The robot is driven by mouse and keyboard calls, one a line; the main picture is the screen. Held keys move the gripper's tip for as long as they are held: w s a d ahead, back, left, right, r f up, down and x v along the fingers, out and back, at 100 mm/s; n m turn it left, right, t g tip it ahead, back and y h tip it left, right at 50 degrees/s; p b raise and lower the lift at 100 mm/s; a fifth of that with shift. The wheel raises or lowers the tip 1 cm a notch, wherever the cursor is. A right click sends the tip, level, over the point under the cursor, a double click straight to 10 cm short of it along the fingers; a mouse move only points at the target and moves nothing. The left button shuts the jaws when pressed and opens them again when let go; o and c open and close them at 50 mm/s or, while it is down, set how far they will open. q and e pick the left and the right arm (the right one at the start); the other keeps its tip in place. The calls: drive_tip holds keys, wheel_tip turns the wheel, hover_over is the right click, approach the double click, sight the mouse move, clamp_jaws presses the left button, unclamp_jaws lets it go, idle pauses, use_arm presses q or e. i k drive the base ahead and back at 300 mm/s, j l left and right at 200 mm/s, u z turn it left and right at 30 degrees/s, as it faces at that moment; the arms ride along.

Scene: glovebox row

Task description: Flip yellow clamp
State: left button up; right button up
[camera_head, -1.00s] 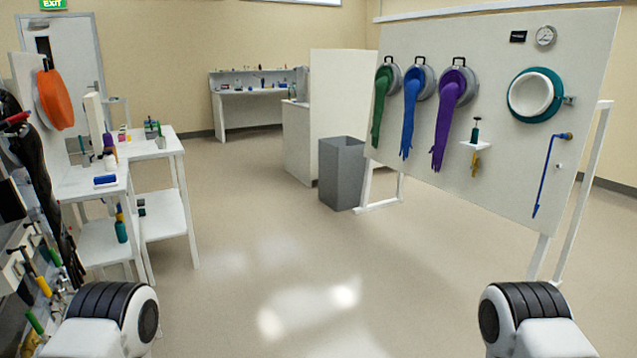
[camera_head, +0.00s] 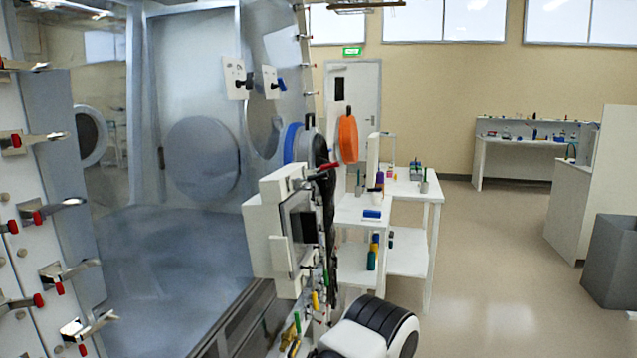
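A small yellow handle (camera_head: 315,300) shows low on the front of the glovebox, beside a green-handled one (camera_head: 297,322). I cannot tell at this size whether it is the yellow clamp or which way it is flipped. Several metal clamps with red tips (camera_head: 50,211) are fixed to the white frame at the far left; none of these looks yellow. One of my arm's white and black joints shows at the bottom centre. Both grippers are out of view.
The large glovebox window (camera_head: 180,240) fills the left. A white control box (camera_head: 275,225) juts out from its front. A white table (camera_head: 400,190) and a grey bin (camera_head: 612,262) stand farther right. The floor (camera_head: 480,290) between them is clear.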

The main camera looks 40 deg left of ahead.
sight(313, 293)
drive_tip(key=i+l, duration=0.25)
drive_tip(key=i, duration=0.2)
drive_tip(key=i+u, duration=0.1)
drive_tip(key=u, duration=0.4)
drive_tip(key=l+u, duration=0.15)
drive_tip(key=u, duration=0.35)
drive_tip(key=i+l+u, duration=0.1)
drive_tip(key=u, duration=0.35)
drive_tip(key=l+u, duration=0.2)
drive_tip(key=u, duration=0.3)
